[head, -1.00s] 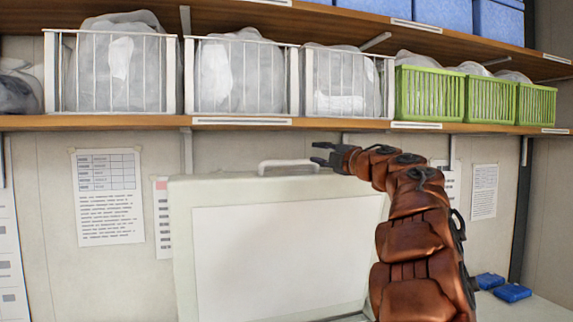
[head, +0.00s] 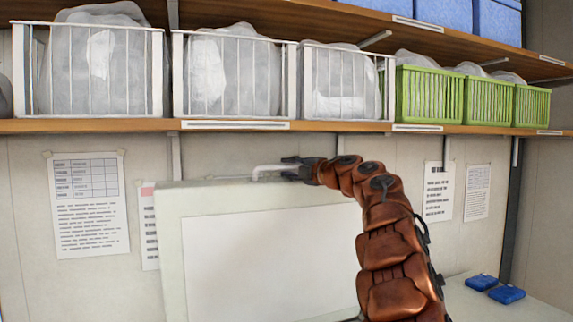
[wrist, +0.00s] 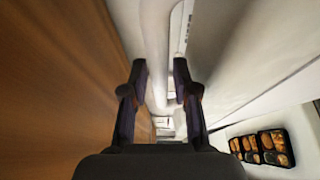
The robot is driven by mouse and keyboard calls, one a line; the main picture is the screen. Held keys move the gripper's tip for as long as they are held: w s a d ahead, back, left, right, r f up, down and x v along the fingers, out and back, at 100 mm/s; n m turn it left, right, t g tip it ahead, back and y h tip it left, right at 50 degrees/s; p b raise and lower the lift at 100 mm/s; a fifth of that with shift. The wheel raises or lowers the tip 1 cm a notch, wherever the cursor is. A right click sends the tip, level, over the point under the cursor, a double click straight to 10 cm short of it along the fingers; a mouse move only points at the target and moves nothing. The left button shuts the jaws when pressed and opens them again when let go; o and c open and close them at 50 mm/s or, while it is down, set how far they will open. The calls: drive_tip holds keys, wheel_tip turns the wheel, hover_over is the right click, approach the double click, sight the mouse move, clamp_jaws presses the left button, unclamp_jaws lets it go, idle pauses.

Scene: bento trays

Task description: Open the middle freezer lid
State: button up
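The freezer lid (head: 270,250) stands raised, nearly upright, in front of the back wall in the head view, with a lighter inner panel facing me. Its white bar handle (head: 268,168) shows at the top edge. My gripper (head: 290,167) is at the right part of this handle, reaching in from the right. In the wrist view, the two dark fingers of my gripper (wrist: 161,68) are spread apart, with the pale handle bar (wrist: 155,40) running between them. They do not look closed on it. The freezer's inside is hidden in the head view.
A wooden shelf (head: 340,127) with white wire baskets (head: 100,70) and green baskets (head: 430,95) runs just above the lid. Blue boxes (head: 505,294) lie on the right surface. Black food trays (wrist: 268,145) show at lower right in the wrist view.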

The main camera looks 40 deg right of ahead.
drive_tip(key=shift+w+a, duration=0.1)
drive_tip(key=shift+w, duration=0.5)
clamp_jaws()
